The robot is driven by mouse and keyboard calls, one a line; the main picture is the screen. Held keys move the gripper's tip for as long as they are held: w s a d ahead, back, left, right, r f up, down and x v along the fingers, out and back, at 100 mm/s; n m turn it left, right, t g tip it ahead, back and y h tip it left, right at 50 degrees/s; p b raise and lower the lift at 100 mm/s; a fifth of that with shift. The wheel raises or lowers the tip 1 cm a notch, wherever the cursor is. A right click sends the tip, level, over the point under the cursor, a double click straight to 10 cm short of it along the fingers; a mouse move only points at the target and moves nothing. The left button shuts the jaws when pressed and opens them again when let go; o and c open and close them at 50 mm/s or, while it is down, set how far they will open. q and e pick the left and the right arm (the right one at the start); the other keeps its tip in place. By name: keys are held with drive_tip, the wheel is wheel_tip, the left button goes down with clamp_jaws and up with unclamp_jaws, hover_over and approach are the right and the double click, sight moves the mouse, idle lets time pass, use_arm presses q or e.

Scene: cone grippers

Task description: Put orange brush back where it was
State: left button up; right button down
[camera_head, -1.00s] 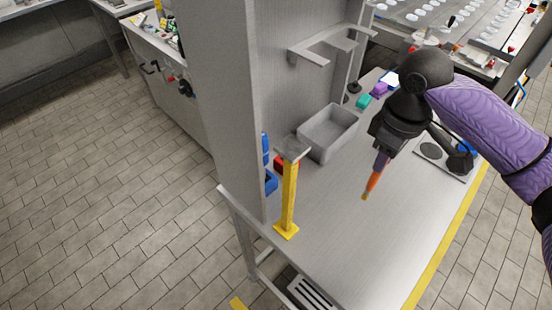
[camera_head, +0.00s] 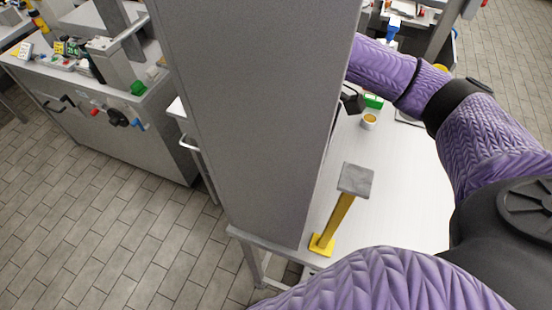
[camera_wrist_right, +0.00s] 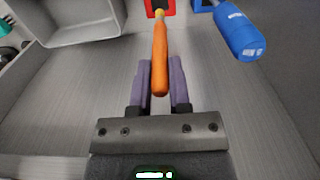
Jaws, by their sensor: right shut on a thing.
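In the head view my purple-sleeved right arm curves behind the tall grey panel (camera_head: 265,120), which hides the gripper and brush. My left gripper is not in view.
A grey bin (camera_wrist_right: 80,22) is at left. In the head view, a yellow post (camera_head: 337,222) with a grey top stands by the panel on the pale table.

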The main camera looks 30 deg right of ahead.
wheel_tip(320, 180, down, 8)
drive_tip(key=shift+s+d+f+b, duration=0.1)
drive_tip(key=shift+s+d+b, duration=0.05)
drive_tip(key=shift+b, duration=0.8)
drive_tip(key=c, duration=0.6)
unclamp_jaws()
wheel_tip(320, 180, up, 12)
drive_tip(key=p, duration=0.3)
